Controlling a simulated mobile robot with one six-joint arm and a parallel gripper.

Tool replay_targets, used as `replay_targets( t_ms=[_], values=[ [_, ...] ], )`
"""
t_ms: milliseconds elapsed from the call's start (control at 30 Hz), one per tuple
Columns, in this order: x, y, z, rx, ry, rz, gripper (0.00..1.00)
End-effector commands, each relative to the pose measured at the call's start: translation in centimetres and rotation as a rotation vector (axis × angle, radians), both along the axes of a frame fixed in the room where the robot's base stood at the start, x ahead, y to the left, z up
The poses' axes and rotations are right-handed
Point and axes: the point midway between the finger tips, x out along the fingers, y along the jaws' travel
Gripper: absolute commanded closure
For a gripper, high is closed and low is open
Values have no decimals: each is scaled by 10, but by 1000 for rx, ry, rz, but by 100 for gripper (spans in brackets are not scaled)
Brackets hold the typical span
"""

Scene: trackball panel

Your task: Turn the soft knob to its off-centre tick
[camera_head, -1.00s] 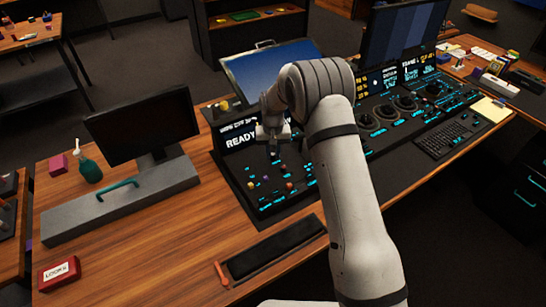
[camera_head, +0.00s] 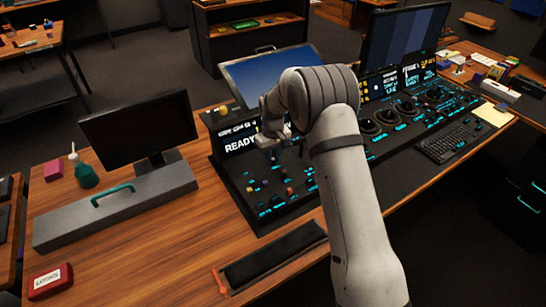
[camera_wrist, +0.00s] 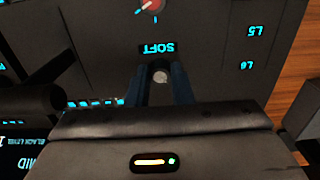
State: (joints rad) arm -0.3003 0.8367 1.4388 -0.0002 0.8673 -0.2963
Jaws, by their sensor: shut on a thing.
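The soft knob (camera_wrist: 160,76) shows as a small pale round top between my two dark fingers in the wrist view, just beside the glowing SOFT label (camera_wrist: 158,48), which reads upside down. My gripper (camera_wrist: 163,84) is shut on this knob, one finger on each side. In the head view my gripper (camera_head: 273,148) is down at the left part of the control panel (camera_head: 246,203), and the knob cannot be made out there. The knob's ticks and pointer are hidden or too small to tell.
A red-marked knob (camera_wrist: 152,5) sits at the top edge of the wrist view. Several small coloured knobs stand close to my gripper on the panel. A tilted blue screen (camera_head: 270,72) rises behind it. A black pad (camera_head: 275,253) lies in front.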

Motion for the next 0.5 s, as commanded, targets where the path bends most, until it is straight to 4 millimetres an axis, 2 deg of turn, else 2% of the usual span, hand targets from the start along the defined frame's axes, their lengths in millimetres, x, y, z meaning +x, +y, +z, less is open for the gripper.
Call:
replay_targets(
  t_ms=[267,300,500],
  values=[
    [2,1,3,3,-8,-1,100],
    [2,1,3,3,-8,-2,77],
    [1,0,1,1,-4,-2,60]
  ],
)
